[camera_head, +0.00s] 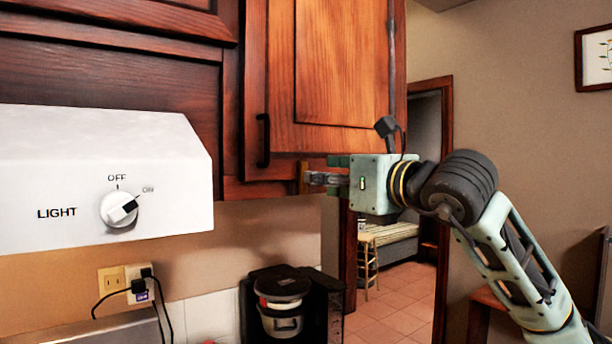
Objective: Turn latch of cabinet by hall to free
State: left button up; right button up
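The wooden cabinet by the hall (342,62) hangs at upper centre, its door with a dark vertical handle (264,140). A small light-brown piece, apparently the latch (303,177), shows at the cabinet's lower edge. My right gripper (312,179) comes in from the right, with its dark fingertips pointing left at this piece. The fingertips overlap or touch it in the view. Their gap is too small and partly hidden, so I cannot tell whether they grip it. My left gripper is not in view.
A white range hood (95,170) with a light knob (118,208) is at left. Below are a plugged outlet (112,280) and a dark appliance holding a pot (282,320). A doorway (395,300) opens to a tiled hall behind my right arm.

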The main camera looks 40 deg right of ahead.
jog(key=w+p, duration=0.1)
jog(key=w, duration=0.1)
jog(key=w+p, duration=0.1)
jog(key=w, duration=0.1)
jog(key=shift+w+d+r, duration=0.1)
jog(key=shift+w+d, duration=0.1)
jog(key=shift+w, duration=0.15)
jog(key=c, duration=0.4)
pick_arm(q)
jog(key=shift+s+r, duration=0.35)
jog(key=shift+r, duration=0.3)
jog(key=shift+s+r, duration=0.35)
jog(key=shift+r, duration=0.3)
pick_arm(e)
jog(key=shift+w, duration=0.1)
grip_shut()
